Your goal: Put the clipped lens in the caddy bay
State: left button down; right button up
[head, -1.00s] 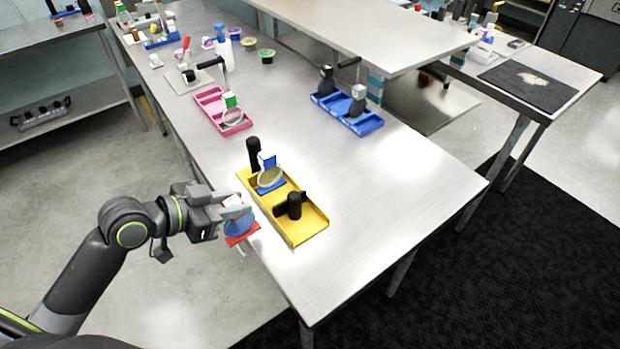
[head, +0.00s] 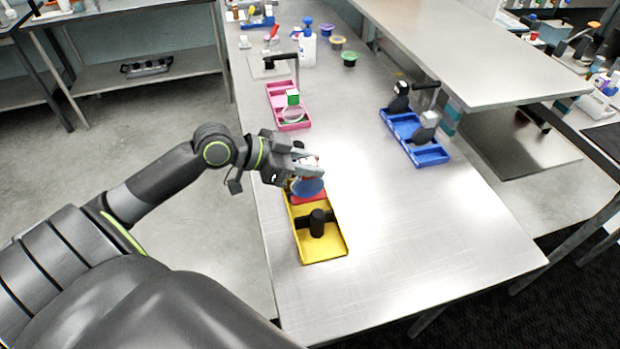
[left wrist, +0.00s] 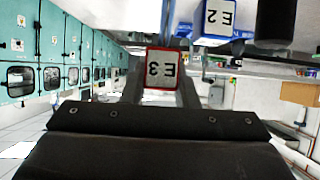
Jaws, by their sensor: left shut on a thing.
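My left gripper (head: 305,162) is shut on the clipped lens (head: 308,187), which has a bluish round lens and a red clip. In the left wrist view its red-edged tag, marked E3 (left wrist: 161,68), sits between my fingers (left wrist: 161,95). In the head view the lens is in front of the far part of the yellow caddy (head: 335,252); I cannot tell whether it touches it. A black upright piece (head: 317,222) stands in the caddy's near part. A blue clip with a tag marked E2 (left wrist: 218,18) shows beyond my fingers in the left wrist view. My right gripper is out of view.
A pink caddy (head: 274,100) with a green-clipped lens (head: 293,108) stands farther back. A blue caddy (head: 432,157) with dark pieces stands at the right, near a raised shelf (head: 450,50). The table (head: 410,235) is clear at the front right.

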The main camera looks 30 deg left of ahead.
aim_at(300, 178)
pick_arm(q)
jog(key=shift+w+d+f, duration=0.1)
jog(key=shift+f, duration=2.2)
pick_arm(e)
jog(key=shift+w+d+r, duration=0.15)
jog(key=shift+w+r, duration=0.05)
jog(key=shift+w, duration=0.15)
pick_arm(q)
jog(key=shift+f, duration=0.1)
jog(key=shift+f, duration=0.15)
jog(key=c, duration=1.4)
grip_release()
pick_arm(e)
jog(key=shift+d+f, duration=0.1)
